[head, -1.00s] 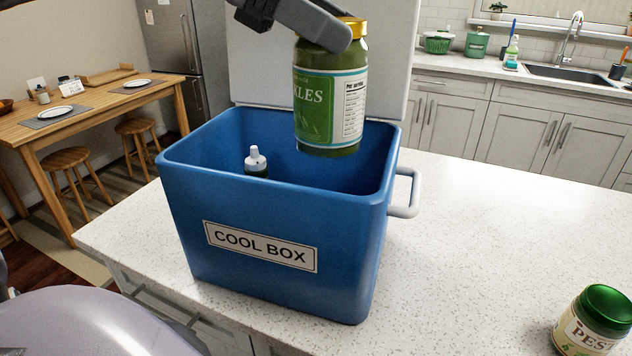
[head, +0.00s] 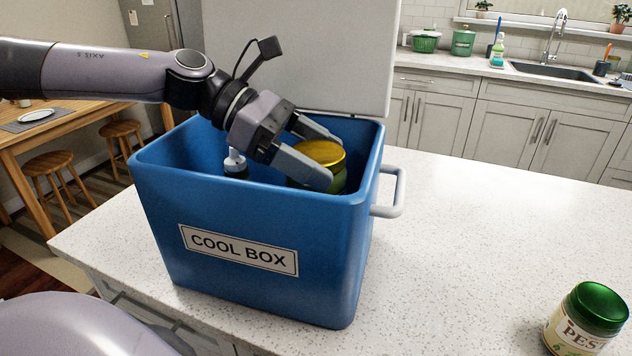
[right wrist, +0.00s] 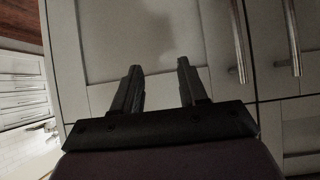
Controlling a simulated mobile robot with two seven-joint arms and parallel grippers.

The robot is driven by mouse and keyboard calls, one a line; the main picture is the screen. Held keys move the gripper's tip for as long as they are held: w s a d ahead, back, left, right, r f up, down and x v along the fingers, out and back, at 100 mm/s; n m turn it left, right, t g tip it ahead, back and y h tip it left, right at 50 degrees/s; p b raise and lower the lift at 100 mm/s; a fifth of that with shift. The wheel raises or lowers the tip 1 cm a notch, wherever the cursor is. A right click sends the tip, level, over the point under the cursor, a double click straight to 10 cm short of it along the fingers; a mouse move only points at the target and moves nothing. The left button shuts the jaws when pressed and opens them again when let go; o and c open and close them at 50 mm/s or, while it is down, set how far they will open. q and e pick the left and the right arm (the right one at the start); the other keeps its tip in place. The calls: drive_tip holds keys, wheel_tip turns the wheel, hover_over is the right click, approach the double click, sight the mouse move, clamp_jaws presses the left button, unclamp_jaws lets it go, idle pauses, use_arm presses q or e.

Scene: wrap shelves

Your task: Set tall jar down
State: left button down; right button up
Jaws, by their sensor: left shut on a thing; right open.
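The tall pickle jar (head: 322,153) has a yellow lid and is low inside the blue cool box (head: 240,285), at its right side. The box's front wall hides the jar's lower part, so I cannot tell whether it touches the floor of the box. My left gripper (head: 328,160) is shut on the jar near its lid, reaching in from the left over the box. My right gripper (right wrist: 157,80) is open and empty in the right wrist view, in front of pale cabinet doors.
A bottle with a white cap (head: 235,163) stands inside the box, left of the jar. The box's pale lid (head: 300,60) is raised behind it. A green-lidded pesto jar (head: 588,320) stands at the counter's right front. The counter (head: 470,240) between is clear.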

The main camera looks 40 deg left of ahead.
use_arm(q)
drive_tip(key=shift+f, duration=2.25)
drive_tip(key=shift+f, duration=0.15)
unclamp_jaws()
drive_tip(key=shift+r, duration=0.2)
drive_tip(key=v, duration=0.7)
